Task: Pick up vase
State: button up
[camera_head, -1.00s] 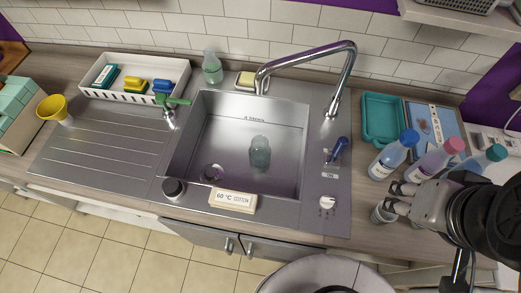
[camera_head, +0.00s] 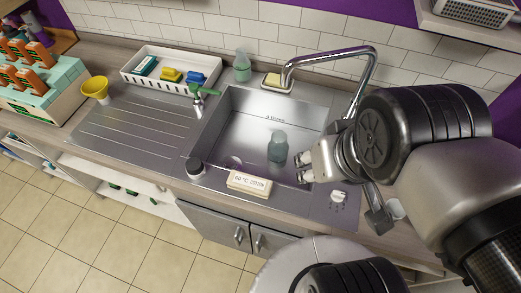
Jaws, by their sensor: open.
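The likely vase is a small translucent grey-green vessel (camera_head: 278,147) standing in the steel sink basin, right of its middle. A similar translucent green bottle (camera_head: 242,66) stands behind the sink by the tiled wall. My gripper (camera_head: 303,168) is open and empty. Its fingertips point left over the right part of the sink, a little right of and nearer than the vessel in the picture. A gap shows between fingers and vessel; the depth between them is hard to tell.
A tall curved tap (camera_head: 368,70) rises behind the basin. A "60 °C" label block (camera_head: 249,183) and a dark-topped knob (camera_head: 195,168) sit on the front rim. A white tray with sponges (camera_head: 128,79) stands at back left.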

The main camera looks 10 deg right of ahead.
aim_at(278, 147)
jog(key=i+j, duration=0.1)
jog(key=j, duration=0.25)
jog(key=i+j, duration=0.1)
jog(key=j, duration=0.2)
jog(key=i+j+z, duration=0.15)
jog(key=j+z, duration=0.3)
jog(key=j, duration=0.25)
jog(key=j+z, duration=0.45)
jog(key=j, duration=0.3)
jog(key=z, duration=0.7)
